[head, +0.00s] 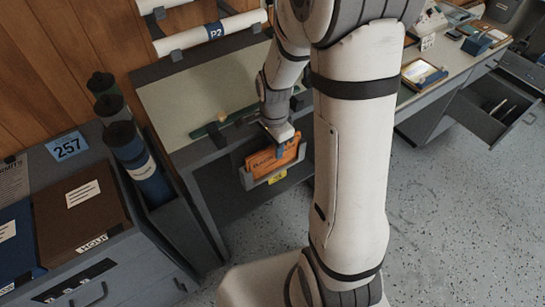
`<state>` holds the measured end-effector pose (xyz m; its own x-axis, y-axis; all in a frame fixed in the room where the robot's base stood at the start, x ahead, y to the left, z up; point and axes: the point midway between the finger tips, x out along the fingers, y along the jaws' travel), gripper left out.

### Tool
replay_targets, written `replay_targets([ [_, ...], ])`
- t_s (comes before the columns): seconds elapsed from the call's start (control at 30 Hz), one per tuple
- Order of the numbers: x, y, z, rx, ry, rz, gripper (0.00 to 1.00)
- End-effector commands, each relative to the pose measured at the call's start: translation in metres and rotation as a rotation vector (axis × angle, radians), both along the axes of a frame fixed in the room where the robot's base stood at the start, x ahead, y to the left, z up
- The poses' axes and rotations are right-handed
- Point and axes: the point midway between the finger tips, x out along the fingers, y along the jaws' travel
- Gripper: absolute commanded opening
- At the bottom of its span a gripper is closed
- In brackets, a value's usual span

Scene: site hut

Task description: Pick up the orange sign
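The orange sign (265,161) with dark lettering sits tilted in a grey holder (277,176) on the front of the drafting table. The holder bears a yellow tag (277,177). My gripper (281,148) points down at the sign's upper edge, right of its middle. The fingers are small and partly hidden, so I cannot tell whether they are open or closed on the sign. My arm comes from the upper right and hides part of the table behind it.
The drafting table (180,103) has a dark green bar along its front edge. Dark tubes (137,160) stand in a bin at left, beside a cabinet with brown and blue folders (80,212). At right are a desk and an open drawer (497,108). The speckled floor (450,220) is clear.

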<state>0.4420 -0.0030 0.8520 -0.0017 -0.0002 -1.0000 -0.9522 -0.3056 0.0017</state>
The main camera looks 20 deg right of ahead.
Motion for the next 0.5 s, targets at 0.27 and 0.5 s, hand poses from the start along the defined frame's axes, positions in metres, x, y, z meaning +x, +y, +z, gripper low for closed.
replay_targets([
  [0.27,0.0001,0.0003,-0.0012,0.000,-0.001,0.001,0.31],
  [0.5,0.0002,0.0006,-0.0009,0.000,-0.001,0.002,0.12],
])
